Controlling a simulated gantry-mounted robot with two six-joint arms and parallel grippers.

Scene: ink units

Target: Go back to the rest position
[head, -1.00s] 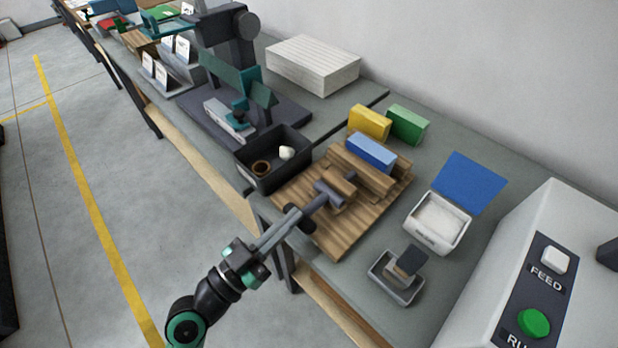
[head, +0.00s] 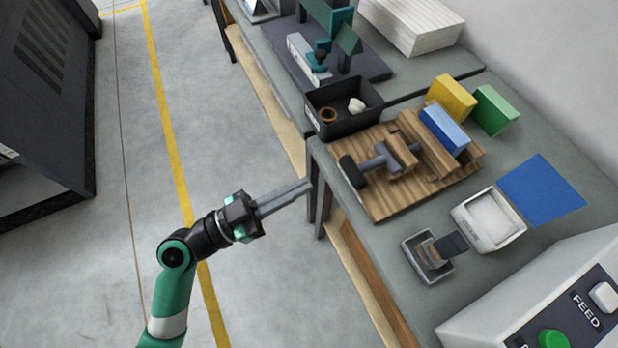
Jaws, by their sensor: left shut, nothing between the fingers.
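My left gripper (head: 306,187) is in the head view, at the end of the green and black arm. Its long grey fingers are together with nothing between them. The fingertips point right and show just left of the table's front edge, over the floor. My right gripper is not in the head view.
A grey table (head: 405,297) holds a wooden board (head: 392,206) with a dark-ended roller (head: 352,172), a black bin (head: 345,123), coloured blocks, a white tray (head: 490,221) and a small grey tray (head: 430,264). A control box (head: 520,310) stands lower right.

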